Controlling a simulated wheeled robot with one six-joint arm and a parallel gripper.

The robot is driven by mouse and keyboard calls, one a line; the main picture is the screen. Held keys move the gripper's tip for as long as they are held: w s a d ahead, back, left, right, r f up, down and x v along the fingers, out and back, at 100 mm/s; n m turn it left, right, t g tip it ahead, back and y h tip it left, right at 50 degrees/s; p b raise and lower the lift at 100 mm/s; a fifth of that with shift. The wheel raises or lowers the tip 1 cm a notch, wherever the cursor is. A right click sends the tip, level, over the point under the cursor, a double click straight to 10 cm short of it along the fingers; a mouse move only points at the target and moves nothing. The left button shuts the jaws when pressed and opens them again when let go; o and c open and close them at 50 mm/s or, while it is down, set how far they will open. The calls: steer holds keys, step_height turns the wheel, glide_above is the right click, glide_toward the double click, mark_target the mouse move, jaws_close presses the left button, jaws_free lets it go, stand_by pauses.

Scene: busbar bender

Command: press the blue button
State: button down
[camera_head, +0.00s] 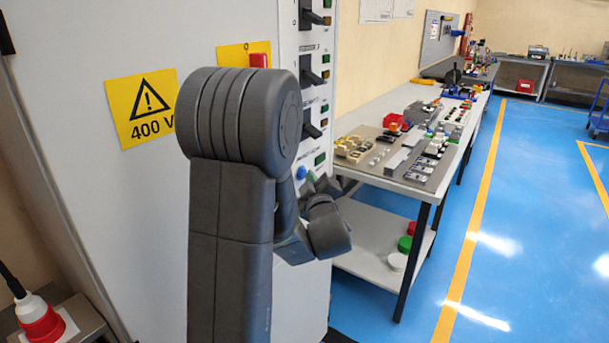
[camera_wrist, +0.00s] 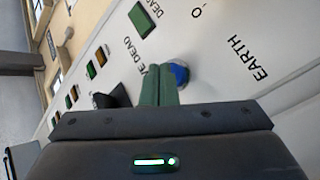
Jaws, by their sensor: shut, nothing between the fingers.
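The blue button (camera_head: 301,172) is on the light control panel, below the row of dark switch handles. In the wrist view the blue button (camera_wrist: 181,73) is round, sits between the lettering "DEAD" and "EARTH", and is partly hidden by my fingers. My gripper (camera_wrist: 160,68) is shut and empty, its greenish fingers pointing at the panel just left of the button. Whether the tips touch the panel or button I cannot tell. In the head view my gripper (camera_head: 311,182) is close to the button, largely hidden by my arm.
Dark switch handles (camera_head: 312,77) stick out of the panel above the button. A green indicator (camera_wrist: 143,19) is near the button. A workbench (camera_head: 425,192) with many parts stands right of the cabinet. The blue floor (camera_head: 535,200) is clear.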

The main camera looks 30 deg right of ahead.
steer(key=shift+w+f, duration=0.1)
stand_by(0.4)
steer(key=shift+w+a+b, duration=0.2)
steer(key=shift+w+b, duration=0.05)
steer(key=shift+b, duration=0.35)
steer(key=shift+s, duration=0.1)
steer(key=shift+s+d+b, duration=0.15)
steer(key=shift+s+b, duration=0.05)
steer(key=shift+b, duration=0.2)
steer(key=s+d+b, duration=0.1)
steer(key=s+d, duration=0.1)
steer(key=s, duration=0.3)
steer(key=shift+s+d+b, duration=0.2)
steer(key=shift+d+b, duration=0.2)
stand_by(0.4)
